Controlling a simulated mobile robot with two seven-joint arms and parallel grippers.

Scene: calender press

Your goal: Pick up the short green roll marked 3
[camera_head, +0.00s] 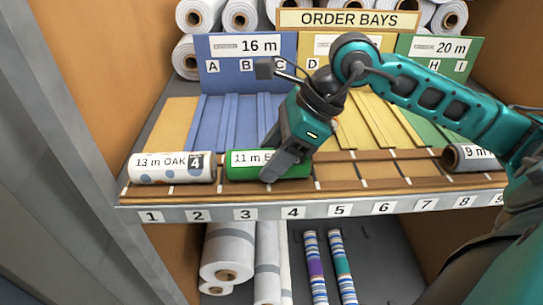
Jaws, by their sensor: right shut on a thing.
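The short green roll (238,171) lies on the front ledge above the numbers 3 and 4. Its white label reads "11 m" and a letter, and the rest is hidden by my gripper. My right gripper (272,176) comes down from above and is shut on the green roll near its right half. The roll appears to rest on the ledge still. My left gripper is not in view.
A white dotted roll (170,168) labelled "13 m OAK 4" lies just left of the green roll. A grey roll (466,157) labelled "9 m" lies far right. Sloped, coloured bays rise behind the numbered ledge (340,211). Rolls stand below.

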